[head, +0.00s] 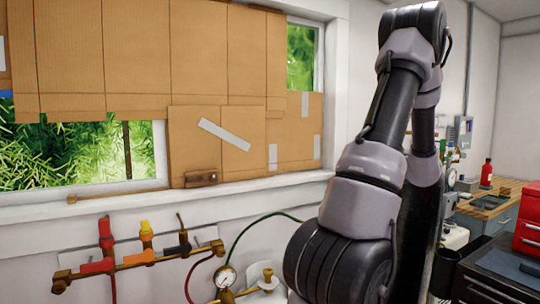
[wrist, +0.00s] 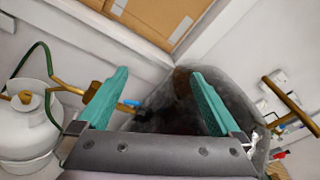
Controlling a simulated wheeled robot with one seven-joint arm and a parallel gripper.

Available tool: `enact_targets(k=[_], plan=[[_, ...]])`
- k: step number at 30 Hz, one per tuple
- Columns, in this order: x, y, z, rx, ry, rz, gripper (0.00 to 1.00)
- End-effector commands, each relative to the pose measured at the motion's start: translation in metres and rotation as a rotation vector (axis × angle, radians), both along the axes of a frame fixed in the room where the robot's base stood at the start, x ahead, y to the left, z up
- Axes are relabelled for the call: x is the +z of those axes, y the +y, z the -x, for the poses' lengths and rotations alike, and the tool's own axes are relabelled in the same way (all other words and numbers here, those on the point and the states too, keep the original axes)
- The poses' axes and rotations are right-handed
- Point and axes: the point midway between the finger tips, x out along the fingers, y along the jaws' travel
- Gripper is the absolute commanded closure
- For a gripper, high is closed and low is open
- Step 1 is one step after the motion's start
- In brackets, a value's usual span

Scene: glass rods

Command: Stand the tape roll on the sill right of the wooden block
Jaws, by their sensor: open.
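A small brown wooden block (head: 201,179) sits on the white window sill (head: 240,188), below the cardboard. The sill to the right of the block looks bare. I cannot make out a tape roll in either view. My gripper (wrist: 158,74) shows in the wrist view with its two teal fingers wide apart and nothing between them. It points down over a dark, open bin-like thing (wrist: 180,115) in the wall corner. A small blue item (wrist: 131,103) shows near the left finger; I cannot tell what it is. In the head view the gripper is out of sight.
Cardboard (head: 140,65) covers much of the window. A brass manifold with coloured valves (head: 145,258) and a gauge (head: 227,277) stand below the sill. A white tank (wrist: 25,130) is at the left of the wrist view. A wooden bench (head: 490,197) and red drawers (head: 527,225) stand at right.

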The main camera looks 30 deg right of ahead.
Motion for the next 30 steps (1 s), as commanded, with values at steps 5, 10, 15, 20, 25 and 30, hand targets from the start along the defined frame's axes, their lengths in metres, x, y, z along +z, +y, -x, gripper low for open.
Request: enact_targets(k=[5, 10, 15, 20, 25, 30], plan=[[0.041, 0.172, -0.071, 0.426, 0.182, 0.207, 0.0], [0.059, 0.33, -0.067, 0.801, 0.354, 0.495, 0.0], [0.066, 0.441, -0.017, 1.088, 0.474, 0.859, 0.0], [0.072, 0.499, 0.042, 1.258, 0.517, 1.258, 0.0], [0.08, 0.52, 0.088, 1.312, 0.491, 1.625, 0.0], [0.085, 0.523, 0.107, 1.306, 0.456, 1.819, 0.0]])
